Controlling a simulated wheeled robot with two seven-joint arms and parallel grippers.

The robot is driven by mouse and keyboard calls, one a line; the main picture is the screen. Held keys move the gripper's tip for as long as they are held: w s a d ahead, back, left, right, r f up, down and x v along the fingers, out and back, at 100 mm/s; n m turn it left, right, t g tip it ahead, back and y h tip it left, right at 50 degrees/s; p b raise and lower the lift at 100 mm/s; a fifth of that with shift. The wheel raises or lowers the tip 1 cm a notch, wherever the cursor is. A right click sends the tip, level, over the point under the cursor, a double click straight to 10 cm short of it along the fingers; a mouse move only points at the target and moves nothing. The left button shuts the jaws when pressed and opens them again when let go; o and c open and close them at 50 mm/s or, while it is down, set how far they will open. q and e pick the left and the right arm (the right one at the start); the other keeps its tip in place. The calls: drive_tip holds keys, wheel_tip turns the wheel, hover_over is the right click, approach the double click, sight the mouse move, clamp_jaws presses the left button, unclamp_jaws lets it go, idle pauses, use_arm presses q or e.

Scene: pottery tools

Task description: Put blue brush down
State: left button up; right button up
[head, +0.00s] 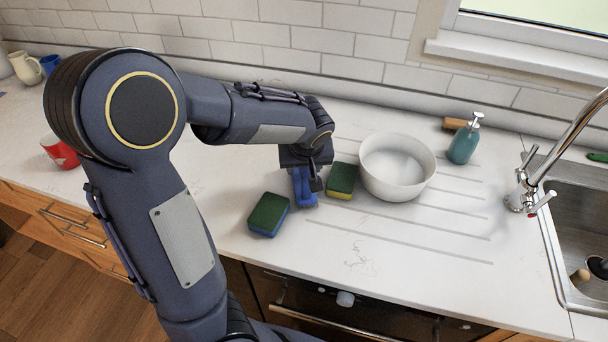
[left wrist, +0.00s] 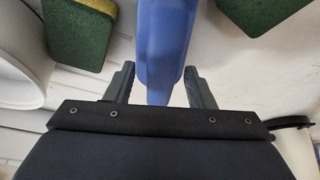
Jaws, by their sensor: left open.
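The blue brush (head: 303,188) is on the white countertop, between two sponges, partly hidden by my left gripper. My left gripper (head: 308,180) is right above it, pointing down. In the left wrist view the blue brush (left wrist: 163,45) runs between the two fingers of my left gripper (left wrist: 160,85). The fingers are open, with a gap on each side of the brush. The brush's far end is out of that view. My right gripper is not in view.
A green and blue sponge (head: 268,215) lies left of the brush, a green and yellow sponge (head: 341,181) right of it. A white bowl (head: 396,167), a teal soap bottle (head: 464,143) and the sink (head: 570,235) are farther right. The counter's left part holds a red cup (head: 60,152).

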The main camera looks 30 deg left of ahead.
use_arm(q)
drive_tip(key=shift+f, duration=0.1)
drive_tip(key=shift+c, duration=0.3)
clamp_jaws()
drive_tip(key=shift+r, duration=0.75)
drive_tip(key=s+d+r+b, duration=0.2)
drive_tip(key=s+r, duration=0.9)
drive_tip(key=s, duration=0.2)
drive_tip(key=shift+s+d+r, duration=0.3)
drive_tip(key=shift+s+d, duration=0.05)
